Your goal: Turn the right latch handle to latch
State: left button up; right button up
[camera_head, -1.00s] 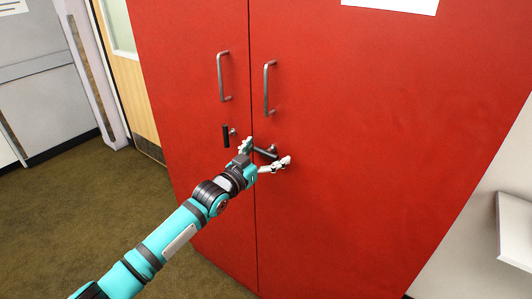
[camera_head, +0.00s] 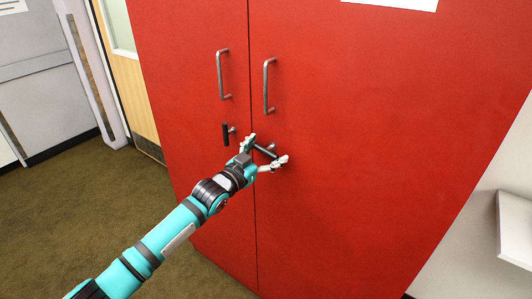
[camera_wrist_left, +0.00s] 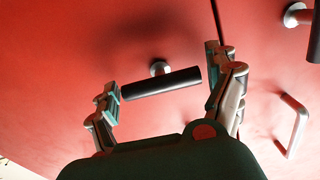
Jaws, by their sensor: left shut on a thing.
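The right latch handle (camera_head: 264,151) is a short black bar on a metal stem, on the red right door just right of the door seam. It lies slanted, its right end lower in the head view. My left gripper (camera_head: 267,149) has one finger at each end of the bar and is shut on it lengthwise. The wrist view shows the bar (camera_wrist_left: 162,83) between the two fingers of the gripper (camera_wrist_left: 164,88). The left latch handle (camera_head: 226,134) hangs upright on the left door. My right gripper is not in view.
Two metal pull handles, left (camera_head: 222,75) and right (camera_head: 267,88), stand out from the red doors above the latches. A white shelf-like edge (camera_head: 514,230) is at the right. Open brown floor (camera_head: 60,220) lies to the left.

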pick_arm(q)
jog(key=m, duration=0.4)
jog(key=shift+m+b, duration=0.3)
jog(key=shift+b, duration=0.05)
jog(key=m, duration=0.3)
jog(key=shift+m, duration=0.3)
jog(key=m, duration=0.4)
jog(key=shift+m, duration=2)
jog(key=o, duration=0.9)
